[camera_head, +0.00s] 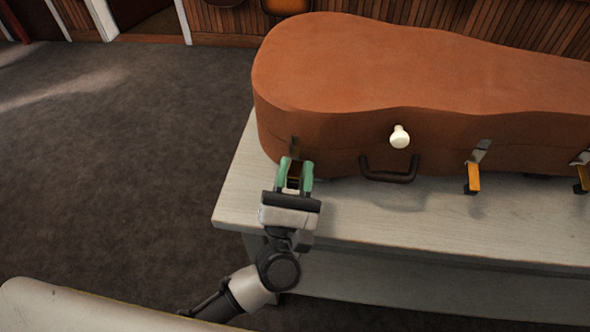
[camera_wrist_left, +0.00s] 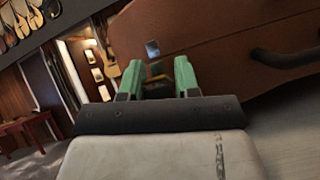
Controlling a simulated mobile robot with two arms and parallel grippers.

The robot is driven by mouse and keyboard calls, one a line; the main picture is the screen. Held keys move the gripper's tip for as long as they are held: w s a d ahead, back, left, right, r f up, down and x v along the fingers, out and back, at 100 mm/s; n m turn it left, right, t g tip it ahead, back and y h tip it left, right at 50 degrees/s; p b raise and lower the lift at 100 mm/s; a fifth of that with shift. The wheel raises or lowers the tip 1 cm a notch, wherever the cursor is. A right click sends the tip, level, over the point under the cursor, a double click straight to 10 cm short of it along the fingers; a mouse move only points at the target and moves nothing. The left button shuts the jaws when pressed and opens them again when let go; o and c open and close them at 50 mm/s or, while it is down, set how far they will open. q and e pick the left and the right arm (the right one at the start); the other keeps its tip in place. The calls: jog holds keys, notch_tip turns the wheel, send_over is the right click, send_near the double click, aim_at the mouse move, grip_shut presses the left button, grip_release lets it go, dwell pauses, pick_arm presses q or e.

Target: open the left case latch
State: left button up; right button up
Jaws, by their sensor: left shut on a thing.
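A brown ukulele case (camera_head: 400,65) lies closed on a pale table, its front side toward me. My left gripper (camera_head: 294,174) is at the left end of the case front, with its green fingers shut on the left latch (camera_head: 294,146). The fingers hide most of that latch; its upper metal part shows above them. In the left wrist view, the gripper (camera_wrist_left: 158,80) is against the case (camera_wrist_left: 210,30), and a small metal piece of the latch (camera_wrist_left: 153,49) shows just above the fingers. My right gripper is in neither view.
A dark handle (camera_head: 388,172) and a cream knob (camera_head: 400,136) are on the case front. Two more latches, a middle one (camera_head: 474,170) and one at the right edge (camera_head: 582,172), hang with orange levers. The pale tabletop (camera_head: 430,215) is bare in front of the case.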

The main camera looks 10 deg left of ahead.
pick_arm(q)
jog(key=o, duration=0.7)
jog(key=b+v, duration=0.2)
jog(key=v, duration=0.5)
jog(key=shift+w+f, duration=0.1)
jog(key=shift+f, duration=0.05)
jog(key=b+v, duration=0.1)
jog(key=v, duration=0.3)
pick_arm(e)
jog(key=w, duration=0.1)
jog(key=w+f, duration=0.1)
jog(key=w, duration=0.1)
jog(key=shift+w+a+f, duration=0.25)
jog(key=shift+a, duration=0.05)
